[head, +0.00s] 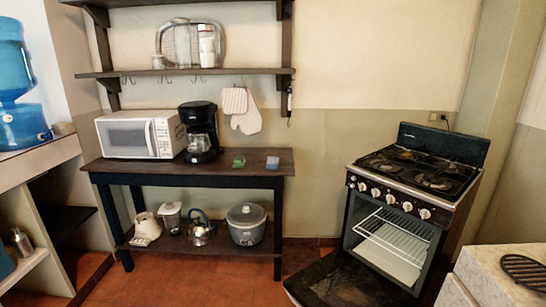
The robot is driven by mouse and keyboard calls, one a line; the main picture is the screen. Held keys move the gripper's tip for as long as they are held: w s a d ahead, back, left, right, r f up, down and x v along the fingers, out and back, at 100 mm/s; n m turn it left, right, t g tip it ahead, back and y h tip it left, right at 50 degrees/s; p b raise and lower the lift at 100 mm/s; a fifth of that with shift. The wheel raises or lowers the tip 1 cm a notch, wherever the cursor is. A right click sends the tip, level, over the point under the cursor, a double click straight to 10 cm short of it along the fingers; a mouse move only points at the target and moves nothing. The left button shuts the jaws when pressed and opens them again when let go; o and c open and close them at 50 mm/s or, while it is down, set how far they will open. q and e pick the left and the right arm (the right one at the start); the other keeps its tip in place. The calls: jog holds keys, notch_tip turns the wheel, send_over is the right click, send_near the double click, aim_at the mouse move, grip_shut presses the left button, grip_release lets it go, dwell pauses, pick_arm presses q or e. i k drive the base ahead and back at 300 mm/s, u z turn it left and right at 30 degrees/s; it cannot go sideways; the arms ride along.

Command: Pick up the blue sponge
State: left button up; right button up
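A small blue block that looks like the sponge (272,163) lies on the dark wooden table (215,168), near its right end. A small green object (239,160) lies to its left on the same top, with a gap between them. Neither of my grippers shows in the head view.
A coffee maker (200,132) and a white microwave (139,135) stand left on the table. Oven mitts (246,120) hang above it. The stove (415,180) on the right has its oven door (345,280) lowered over the floor. Red tiled floor (200,285) is clear before the table.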

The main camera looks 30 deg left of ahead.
aim_at(272, 163)
jog(key=u, duration=0.4)
jog(key=i, duration=2.3)
jog(key=z, duration=0.05)
